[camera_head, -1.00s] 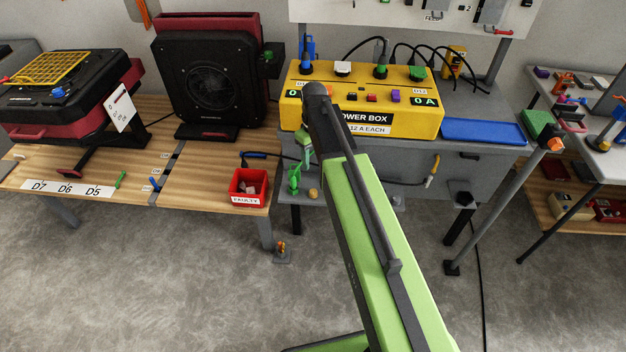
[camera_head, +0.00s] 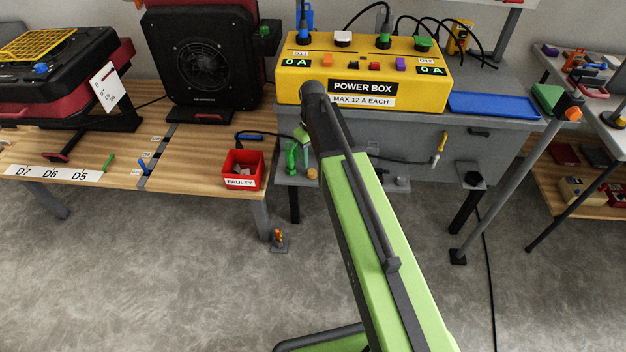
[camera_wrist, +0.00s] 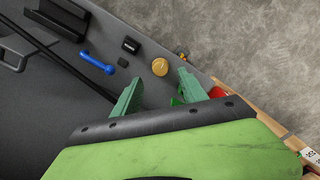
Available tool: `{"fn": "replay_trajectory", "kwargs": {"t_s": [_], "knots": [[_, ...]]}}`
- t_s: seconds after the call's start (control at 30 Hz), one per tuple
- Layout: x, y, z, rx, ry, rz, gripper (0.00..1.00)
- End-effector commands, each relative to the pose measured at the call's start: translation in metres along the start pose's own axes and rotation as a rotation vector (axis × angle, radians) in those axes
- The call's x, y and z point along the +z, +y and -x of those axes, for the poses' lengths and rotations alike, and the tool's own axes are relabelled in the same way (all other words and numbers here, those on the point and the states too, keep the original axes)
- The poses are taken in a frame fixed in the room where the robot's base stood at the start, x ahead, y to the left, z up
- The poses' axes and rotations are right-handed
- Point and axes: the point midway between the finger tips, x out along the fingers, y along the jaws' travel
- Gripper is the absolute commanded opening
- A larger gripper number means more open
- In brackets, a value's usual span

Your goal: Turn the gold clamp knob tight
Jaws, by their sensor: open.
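The gold clamp knob (camera_wrist: 160,67) is a small round disc just beyond my fingertips in the wrist view. In the head view the knob (camera_head: 313,173) shows at the front of the grey bench, below the power box. My gripper (camera_wrist: 159,80) has two green fingers, spread apart and empty. The knob lies in line with the gap between the fingertips, and I see no contact. In the head view my gripper (camera_head: 298,166) points down just left of the knob and partly hidden by my arm.
The yellow power box (camera_head: 365,75) stands on the grey bench, with a blue tray (camera_head: 494,105) to its right. A red faulty bin (camera_head: 243,170) sits on the wooden table to the left. A blue-handled item (camera_wrist: 98,63) lies near the knob.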

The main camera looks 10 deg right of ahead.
Motion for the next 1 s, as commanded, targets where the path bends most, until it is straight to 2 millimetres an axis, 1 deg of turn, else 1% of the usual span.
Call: {"fn": "replay_trajectory", "kwargs": {"t_s": [0.03, 0.1, 0.2, 0.33, 0.6, 0.9, 1.0], "knots": [[0.000, 0.000, -0.023, 0.000, 0.000, 0.000, 0.50], [0.000, 0.000, -0.037, 0.000, 0.000, 0.000, 0.50], [0.000, 0.000, -0.054, 0.000, 0.000, 0.000, 0.50], [0.000, 0.000, -0.063, 0.000, 0.000, 0.000, 0.50], [0.000, 0.000, -0.061, 0.000, 0.000, 0.000, 0.50], [0.000, 0.000, -0.061, 0.000, 0.000, 0.000, 0.11], [0.000, 0.000, -0.061, 0.000, 0.000, 0.000, 0.00]]}}
